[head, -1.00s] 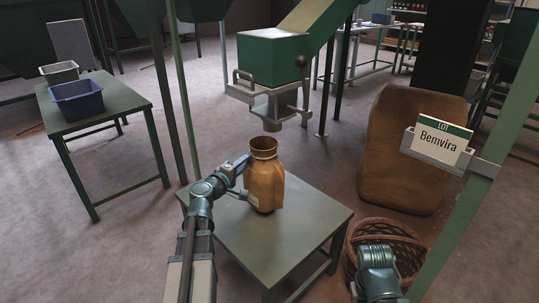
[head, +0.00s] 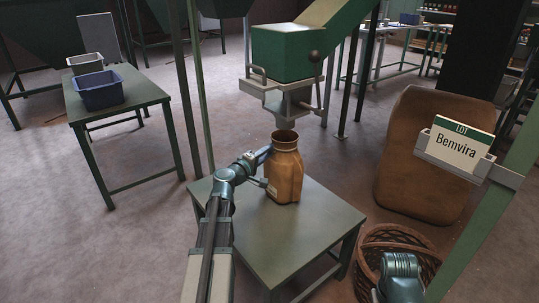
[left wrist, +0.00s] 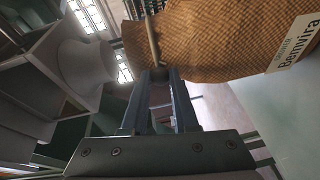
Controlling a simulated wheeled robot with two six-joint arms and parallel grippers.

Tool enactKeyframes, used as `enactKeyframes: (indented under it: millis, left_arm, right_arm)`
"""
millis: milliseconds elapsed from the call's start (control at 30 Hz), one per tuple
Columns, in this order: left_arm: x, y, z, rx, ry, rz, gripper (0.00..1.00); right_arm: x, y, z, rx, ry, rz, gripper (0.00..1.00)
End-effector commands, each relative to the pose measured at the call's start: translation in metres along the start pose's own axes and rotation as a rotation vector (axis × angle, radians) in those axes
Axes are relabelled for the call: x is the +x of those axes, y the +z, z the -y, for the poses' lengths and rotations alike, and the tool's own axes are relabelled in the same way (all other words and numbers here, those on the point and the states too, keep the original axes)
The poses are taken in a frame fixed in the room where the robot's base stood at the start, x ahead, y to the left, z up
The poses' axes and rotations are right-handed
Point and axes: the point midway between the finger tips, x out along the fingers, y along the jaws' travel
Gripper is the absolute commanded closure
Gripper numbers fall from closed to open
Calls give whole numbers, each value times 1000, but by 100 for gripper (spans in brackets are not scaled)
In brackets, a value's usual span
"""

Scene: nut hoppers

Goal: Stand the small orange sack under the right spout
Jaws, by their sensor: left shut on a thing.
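The small orange-brown sack (head: 285,178) is upright with its round mouth open at the top. It is over the green table (head: 255,240); I cannot tell whether its base touches the tabletop. The grey spout (head: 287,108) under the green hopper (head: 283,55) is just above the sack's mouth in the head view. My left gripper (head: 266,168) is shut on the sack's left side. In the left wrist view its fingers (left wrist: 160,76) meet the sack's woven cloth (left wrist: 215,45), which carries a white "Bemvira" label. A grey spout (left wrist: 88,64) shows at the left there.
A "LOT Bemvira" card (head: 461,145) sits in a holder on a green post at the right. A big brown sack (head: 430,155) and a wicker basket (head: 370,245) are on the floor. A side table holds a blue bin (head: 98,90) and a grey bin (head: 85,63).

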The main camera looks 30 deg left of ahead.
Motion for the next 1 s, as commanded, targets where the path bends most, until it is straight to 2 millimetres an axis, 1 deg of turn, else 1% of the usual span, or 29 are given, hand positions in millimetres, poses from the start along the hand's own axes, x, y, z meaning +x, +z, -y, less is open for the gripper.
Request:
enactKeyframes:
  millis: [100,133,200,300,567,633,767,1000]
  left_arm:
    - [0,0,1,0,0,0,100]
    - [0,0,2,0,0,0,71]
    - [0,0,1,0,0,1,58]
    - [0,0,1,0,0,1,43]
    - [0,0,-1,0,0,1,43]
    - [-5,0,-1,0,0,0,43]
    - [-26,2,-1,-1,0,-1,43]
    - [-76,2,-1,0,0,-2,43]
  right_arm:
    - [1,0,0,0,0,0,50]
    - [2,0,0,0,0,0,50]
    - [1,0,0,0,0,0,50]
    - [1,0,0,0,0,0,50]
    - [-1,0,0,0,0,0,50]
    - [-1,0,0,0,0,0,50]
    - [-3,0,0,0,0,0,50]
    - [-6,0,-1,-1,0,0,50]
